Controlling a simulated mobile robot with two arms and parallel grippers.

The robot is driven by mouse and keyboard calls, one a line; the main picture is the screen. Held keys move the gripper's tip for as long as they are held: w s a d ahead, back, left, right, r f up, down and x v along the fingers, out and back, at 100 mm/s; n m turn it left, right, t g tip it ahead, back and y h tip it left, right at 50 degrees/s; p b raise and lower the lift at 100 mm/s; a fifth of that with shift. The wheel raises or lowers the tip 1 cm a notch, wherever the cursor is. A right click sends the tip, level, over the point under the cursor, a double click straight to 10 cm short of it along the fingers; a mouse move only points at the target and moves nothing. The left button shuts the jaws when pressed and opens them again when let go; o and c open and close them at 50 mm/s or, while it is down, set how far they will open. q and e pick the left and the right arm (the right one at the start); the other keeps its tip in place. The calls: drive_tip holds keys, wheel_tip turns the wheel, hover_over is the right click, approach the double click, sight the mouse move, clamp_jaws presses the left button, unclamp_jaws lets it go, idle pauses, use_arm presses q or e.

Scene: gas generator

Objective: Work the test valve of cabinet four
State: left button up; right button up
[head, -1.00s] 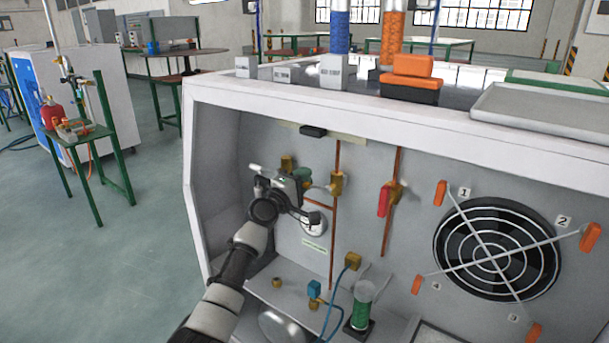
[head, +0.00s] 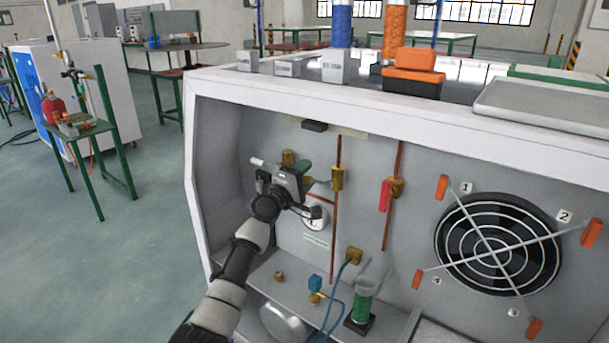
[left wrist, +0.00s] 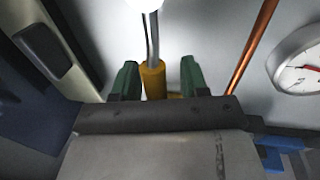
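The cabinet (head: 212,150) stands open at the front, with brass fittings and copper pipes on its back panel. My left gripper (head: 297,172) reaches into its upper left corner, in front of a brass fitting (head: 288,157). In the left wrist view, my left gripper's green fingers (left wrist: 160,82) stand apart on either side of a brass valve body (left wrist: 153,80) with a steel lever (left wrist: 152,40) and a white end (left wrist: 146,4). A gap shows between the brass and the right finger. I cannot tell which cabinet number this is. My right gripper is out of view.
A round gauge (head: 315,217) and a copper pipe (head: 335,240) are close right of my left gripper. A red-handled valve (head: 385,196) and a fan (head: 498,246) are farther right. The cabinet's left wall is close by.

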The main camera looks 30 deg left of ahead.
use_arm(q)
drive_tip(key=shift+s, duration=0.1)
drive_tip(key=d+p+v, duration=0.1)
drive_tip(key=v, duration=0.9)
drive_tip(key=shift+s+a, duration=0.3)
drive_tip(key=shift+a, duration=0.2)
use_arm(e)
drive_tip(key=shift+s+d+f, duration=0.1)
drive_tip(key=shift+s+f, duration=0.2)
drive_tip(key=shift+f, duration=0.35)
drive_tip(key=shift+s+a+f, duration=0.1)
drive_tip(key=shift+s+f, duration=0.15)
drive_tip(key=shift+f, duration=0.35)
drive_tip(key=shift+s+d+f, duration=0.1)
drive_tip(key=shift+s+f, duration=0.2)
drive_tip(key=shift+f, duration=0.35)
use_arm(q)
drive_tip(key=shift+f, duration=0.1)
